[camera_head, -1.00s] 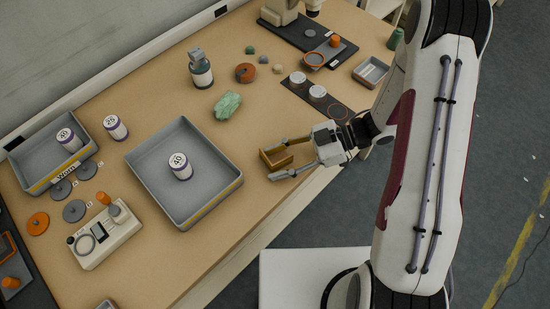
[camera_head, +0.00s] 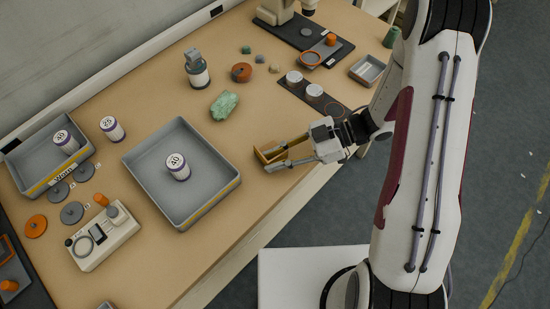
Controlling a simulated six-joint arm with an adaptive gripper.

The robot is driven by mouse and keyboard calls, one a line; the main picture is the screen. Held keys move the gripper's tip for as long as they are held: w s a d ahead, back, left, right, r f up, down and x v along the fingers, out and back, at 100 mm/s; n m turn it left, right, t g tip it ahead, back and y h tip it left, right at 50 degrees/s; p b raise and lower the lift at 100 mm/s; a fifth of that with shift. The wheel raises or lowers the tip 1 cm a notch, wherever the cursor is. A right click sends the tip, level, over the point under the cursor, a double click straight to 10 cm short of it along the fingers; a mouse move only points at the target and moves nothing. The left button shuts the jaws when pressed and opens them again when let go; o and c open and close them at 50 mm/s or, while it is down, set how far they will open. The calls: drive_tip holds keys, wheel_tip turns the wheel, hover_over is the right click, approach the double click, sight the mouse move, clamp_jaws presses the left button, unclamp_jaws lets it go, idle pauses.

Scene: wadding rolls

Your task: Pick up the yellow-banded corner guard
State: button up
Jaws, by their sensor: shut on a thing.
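The corner guard (camera_head: 264,156) shows as a small yellow-brown angular piece near the table's right front edge, in the middle of the head view. My gripper (camera_head: 277,157) reaches in from the right and is shut on it, with one finger along each side. The guard looks turned so that its edges show more than its faces. My fingers hide part of it. It is too small to make out a separate yellow band, or whether it touches the table.
A grey tray (camera_head: 215,205) holding a white-and-purple roll (camera_head: 178,167) stands left of my gripper. A green rock (camera_head: 224,105) lies behind it. Bare table lies between tray and gripper.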

drive_tip(key=shift+r, duration=4.6)
